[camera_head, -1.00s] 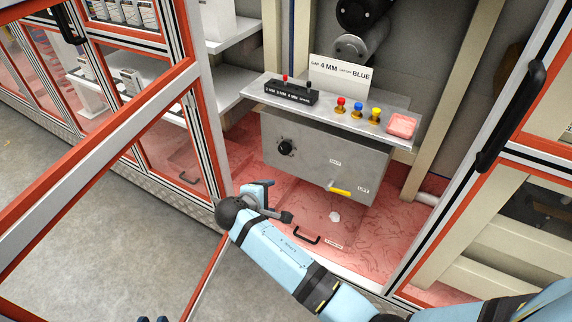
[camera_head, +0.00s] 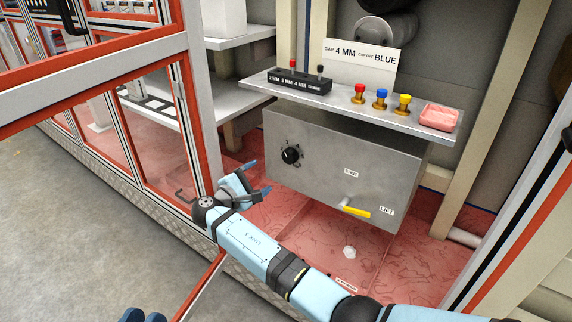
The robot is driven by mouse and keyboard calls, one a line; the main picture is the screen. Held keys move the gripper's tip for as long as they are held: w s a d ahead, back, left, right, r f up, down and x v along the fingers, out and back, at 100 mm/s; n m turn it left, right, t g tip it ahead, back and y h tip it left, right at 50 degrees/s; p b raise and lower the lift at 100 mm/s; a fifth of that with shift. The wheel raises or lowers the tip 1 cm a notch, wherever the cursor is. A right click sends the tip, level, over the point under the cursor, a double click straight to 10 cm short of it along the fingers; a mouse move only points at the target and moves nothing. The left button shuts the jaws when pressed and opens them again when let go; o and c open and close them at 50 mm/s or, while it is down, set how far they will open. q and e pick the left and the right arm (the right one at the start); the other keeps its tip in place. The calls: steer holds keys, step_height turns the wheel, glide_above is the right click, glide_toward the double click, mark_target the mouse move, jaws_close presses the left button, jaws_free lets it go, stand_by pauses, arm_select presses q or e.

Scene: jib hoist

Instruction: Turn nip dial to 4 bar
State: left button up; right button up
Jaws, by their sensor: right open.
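The dial is a small black knob (camera_head: 291,155) on the left part of the grey box's front face (camera_head: 330,150). Marks show around it, but they are too small to read, and so is the knob's setting. My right gripper (camera_head: 257,177) is open and empty, below and left of the knob and apart from it. My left gripper (camera_head: 144,316) shows only as dark tips at the bottom edge; the rest is out of view.
A yellow-handled lever (camera_head: 356,211) sits low on the box between SHUT and LIFT labels. An orange-edged open door (camera_head: 100,95) stands left.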

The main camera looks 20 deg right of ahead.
mark_target(287, 158)
steer(key=b+x, duration=0.3)
steer(key=x, duration=0.8)
steer(key=shift+w+d, duration=0.15)
steer(key=shift+d, duration=0.2)
arm_select(q)
steer(key=f+g, duration=0.1)
steer(key=f, duration=0.1)
steer(key=f+g, duration=0.1)
steer(key=f, duration=0.2)
steer(key=shift+w+d+m, duration=0.15)
steer(key=shift+d+m, duration=0.05)
steer(key=shift+m, duration=0.1)
arm_select(e)
steer(key=shift+c, duration=0.2)
steer(key=c, duration=0.9)
